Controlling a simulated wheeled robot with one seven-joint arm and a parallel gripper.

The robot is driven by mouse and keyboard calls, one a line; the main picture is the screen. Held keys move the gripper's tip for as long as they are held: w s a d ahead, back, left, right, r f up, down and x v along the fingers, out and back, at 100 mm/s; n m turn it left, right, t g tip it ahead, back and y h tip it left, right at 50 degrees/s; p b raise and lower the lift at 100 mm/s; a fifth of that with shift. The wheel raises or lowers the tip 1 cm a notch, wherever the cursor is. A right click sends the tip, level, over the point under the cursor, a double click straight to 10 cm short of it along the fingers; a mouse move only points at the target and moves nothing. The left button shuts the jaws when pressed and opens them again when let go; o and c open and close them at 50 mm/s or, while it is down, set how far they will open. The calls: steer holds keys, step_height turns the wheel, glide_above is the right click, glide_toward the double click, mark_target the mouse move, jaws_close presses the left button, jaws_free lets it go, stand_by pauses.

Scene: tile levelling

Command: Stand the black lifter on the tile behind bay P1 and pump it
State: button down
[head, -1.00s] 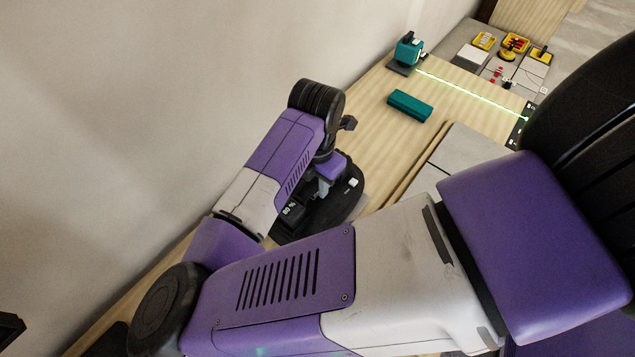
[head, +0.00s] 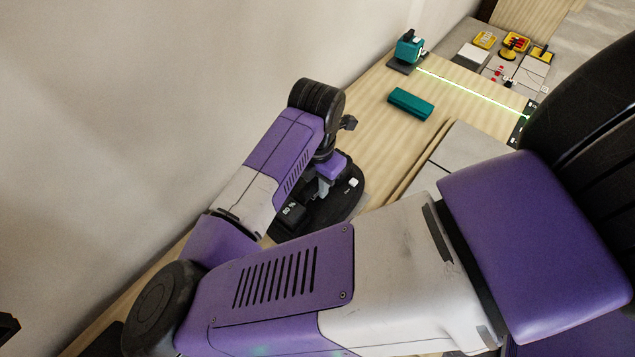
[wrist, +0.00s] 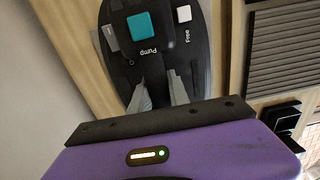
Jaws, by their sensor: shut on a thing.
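The black lifter (head: 345,205) is a round black body with a handle, at the left of the bench close to the wall in the head view. In the wrist view the lifter (wrist: 195,55) fills the upper middle, with a teal button marked Pump and a white button marked Free. My gripper (head: 325,188) is shut on the lifter's handle; its grey fingers (wrist: 160,98) stand at either side of the handle in the wrist view. Whether the lifter touches the surface below is hidden. The tiles (head: 475,150) lie right of the lifter, partly behind my arm.
A teal laser unit (head: 410,48) stands at the back by the wall and throws a green line across the bench. A teal block (head: 410,103) lies on the wood before it. Yellow trays (head: 485,40) and small tools sit at the far right. A ridged grey panel (wrist: 285,50) shows in the wrist view.

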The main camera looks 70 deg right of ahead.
steer(key=c, duration=1.2)
jaws_free()
steer(key=shift+o, duration=0.2)
steer(key=shift+r+b, duration=0.5)
steer(key=shift+r, duration=3.45)
